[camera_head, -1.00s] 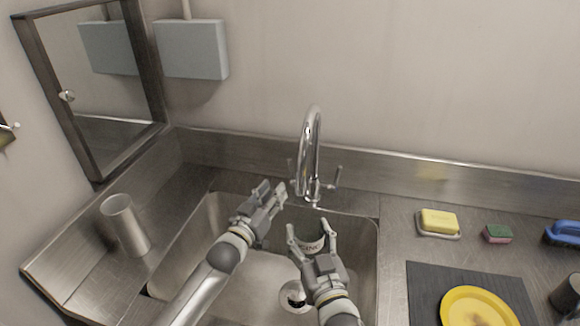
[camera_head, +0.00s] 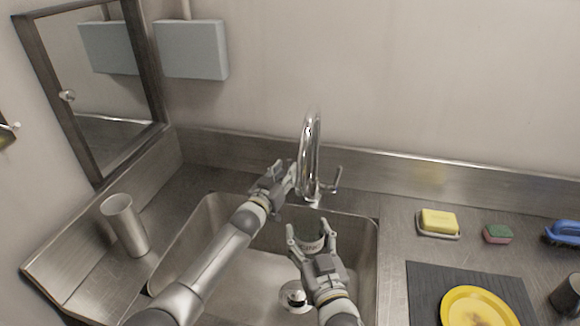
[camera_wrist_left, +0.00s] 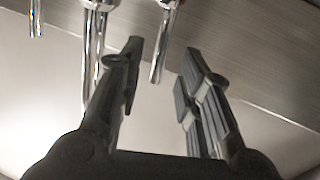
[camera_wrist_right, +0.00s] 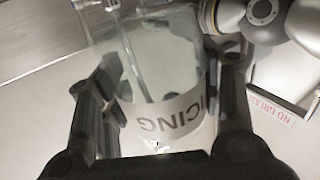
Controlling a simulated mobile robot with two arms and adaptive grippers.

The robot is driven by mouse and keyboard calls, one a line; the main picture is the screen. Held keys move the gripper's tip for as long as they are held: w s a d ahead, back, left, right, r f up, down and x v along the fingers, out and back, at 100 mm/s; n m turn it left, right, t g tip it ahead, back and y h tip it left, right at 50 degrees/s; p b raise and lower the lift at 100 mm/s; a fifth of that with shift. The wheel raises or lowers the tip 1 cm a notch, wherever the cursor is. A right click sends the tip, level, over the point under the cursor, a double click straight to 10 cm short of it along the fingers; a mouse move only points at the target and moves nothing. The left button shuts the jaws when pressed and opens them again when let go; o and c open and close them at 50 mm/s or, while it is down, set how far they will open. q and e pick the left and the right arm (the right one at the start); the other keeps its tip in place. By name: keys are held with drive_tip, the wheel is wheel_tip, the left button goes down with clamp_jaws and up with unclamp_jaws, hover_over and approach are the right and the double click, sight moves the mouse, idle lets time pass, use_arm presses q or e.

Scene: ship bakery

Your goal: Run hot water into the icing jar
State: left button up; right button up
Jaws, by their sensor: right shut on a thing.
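The glass icing jar (camera_head: 312,245) is in the sink under the chrome tap (camera_head: 308,150), held in my right gripper (camera_head: 309,229). In the right wrist view the jar (camera_wrist_right: 165,100) is see-through, with a white ICING label between the fingers. My left gripper (camera_head: 287,178) is at the left side of the tap, hiding that side's lever in the head view. In the left wrist view my left fingers (camera_wrist_left: 163,48) are open, and a chrome lever with a red mark (camera_wrist_left: 163,45) shows between or beyond them. I cannot tell whether they touch it. No water stream is clearly visible.
A metal cup (camera_head: 125,225) stands left of the sink (camera_head: 190,240). The tap's other lever (camera_head: 336,180) is on its right. A soap dish with a yellow bar (camera_head: 439,221), a sponge (camera_head: 497,233), a blue brush (camera_head: 563,233) and a yellow plate (camera_head: 478,308) are on the right counter.

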use_arm(q)
drive_tip(key=shift+x, duration=1.8)
drive_tip(key=shift+c, duration=0.3)
clamp_jaws()
